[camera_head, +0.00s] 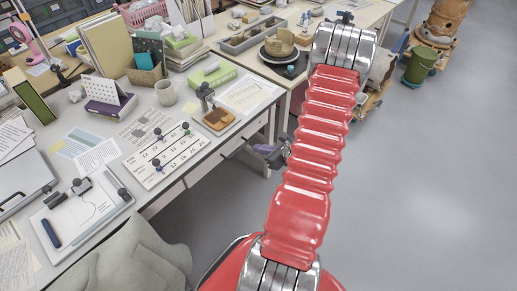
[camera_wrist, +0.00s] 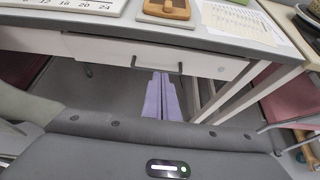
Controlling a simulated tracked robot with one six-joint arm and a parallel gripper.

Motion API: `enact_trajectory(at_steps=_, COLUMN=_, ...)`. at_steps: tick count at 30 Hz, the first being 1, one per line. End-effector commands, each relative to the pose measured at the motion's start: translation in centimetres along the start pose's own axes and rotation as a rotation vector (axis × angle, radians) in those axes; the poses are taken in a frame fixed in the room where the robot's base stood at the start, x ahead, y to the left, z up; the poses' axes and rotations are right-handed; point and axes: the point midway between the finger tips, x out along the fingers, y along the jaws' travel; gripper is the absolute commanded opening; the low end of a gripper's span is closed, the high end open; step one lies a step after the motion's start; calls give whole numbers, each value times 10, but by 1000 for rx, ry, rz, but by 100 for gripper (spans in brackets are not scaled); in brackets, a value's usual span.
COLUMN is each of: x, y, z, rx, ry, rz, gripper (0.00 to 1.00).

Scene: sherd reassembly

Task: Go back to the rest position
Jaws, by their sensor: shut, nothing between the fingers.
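My gripper (camera_wrist: 160,76) shows in the wrist view as two pale purple fingers side by side, shut with nothing between them. Their tips appear just below the handle of a white drawer (camera_wrist: 215,64) under the desk edge; I cannot tell whether they touch it. In the head view my gripper (camera_head: 260,149) is small and partly hidden behind my red ribbed arm, beside the front of the desk (camera_head: 232,135). My arm reaches from the bottom up to the top right.
A numbered white board (camera_head: 160,160) and a brown block (camera_head: 218,119) lie on the desk. A dark plate with a pottery piece (camera_head: 279,44) stands on the table behind. A grey chair (camera_head: 130,262) is at lower left. Open floor (camera_head: 430,190) lies to the right, with a green bin (camera_head: 420,66) farther back.

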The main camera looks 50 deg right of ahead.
Motion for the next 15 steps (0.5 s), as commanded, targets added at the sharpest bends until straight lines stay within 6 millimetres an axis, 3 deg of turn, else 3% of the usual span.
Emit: enact_trajectory(at_steps=15, x=1, y=6, z=-2, rx=-25, ry=8, rz=23, gripper=0)
